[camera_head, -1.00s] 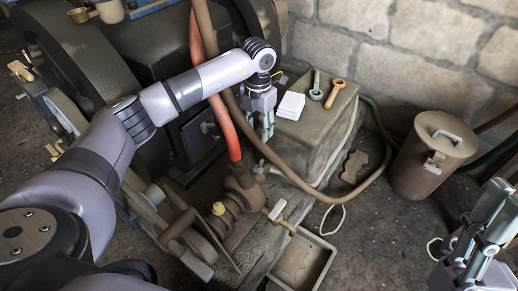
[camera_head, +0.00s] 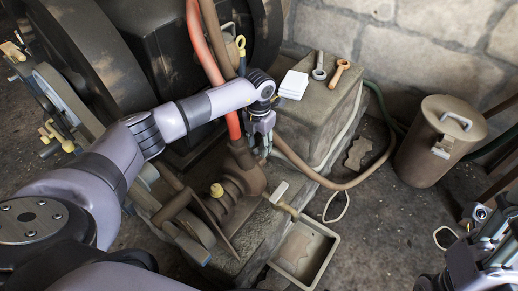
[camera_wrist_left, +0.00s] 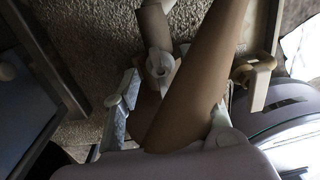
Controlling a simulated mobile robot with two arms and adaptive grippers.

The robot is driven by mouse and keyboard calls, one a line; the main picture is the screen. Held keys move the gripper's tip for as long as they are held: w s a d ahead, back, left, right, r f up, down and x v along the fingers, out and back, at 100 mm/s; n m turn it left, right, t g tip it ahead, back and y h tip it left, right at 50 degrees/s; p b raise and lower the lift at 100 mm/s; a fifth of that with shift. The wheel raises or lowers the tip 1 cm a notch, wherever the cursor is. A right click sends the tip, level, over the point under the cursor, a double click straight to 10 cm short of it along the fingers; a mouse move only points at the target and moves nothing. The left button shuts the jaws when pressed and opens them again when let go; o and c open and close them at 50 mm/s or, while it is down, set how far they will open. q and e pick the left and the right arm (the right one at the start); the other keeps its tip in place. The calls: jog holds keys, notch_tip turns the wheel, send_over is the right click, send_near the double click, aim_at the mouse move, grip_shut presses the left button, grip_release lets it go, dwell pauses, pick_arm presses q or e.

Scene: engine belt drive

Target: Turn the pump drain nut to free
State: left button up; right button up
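The rusty brown pump body (camera_head: 240,172) sits at the lower end of the red hose (camera_head: 232,122), with a small yellow cap (camera_head: 217,190) beside it. My left gripper (camera_head: 262,146) is just right of the hose, above the pump. In the left wrist view its fingers (camera_wrist_left: 172,112) are spread apart, with a brown pipe (camera_wrist_left: 195,75) running between or in front of them. A pale grey nut-like part (camera_wrist_left: 160,64) shows beyond the fingers; I cannot tell if it is the drain nut. My right gripper (camera_head: 480,240) is at the lower right, partly cut off.
A stone block (camera_head: 318,122) carries a white stack (camera_head: 293,85), a grey wrench (camera_head: 319,68) and an orange wrench (camera_head: 338,73). A shallow tray (camera_head: 327,257) lies below a light-handled tap (camera_head: 280,194). A lidded brown can (camera_head: 430,150) stands right. Brown and green hoses cross the floor.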

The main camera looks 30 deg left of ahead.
pick_arm(q)
jog(key=shift+f, duration=0.4)
grip_shut()
dwell(0.4)
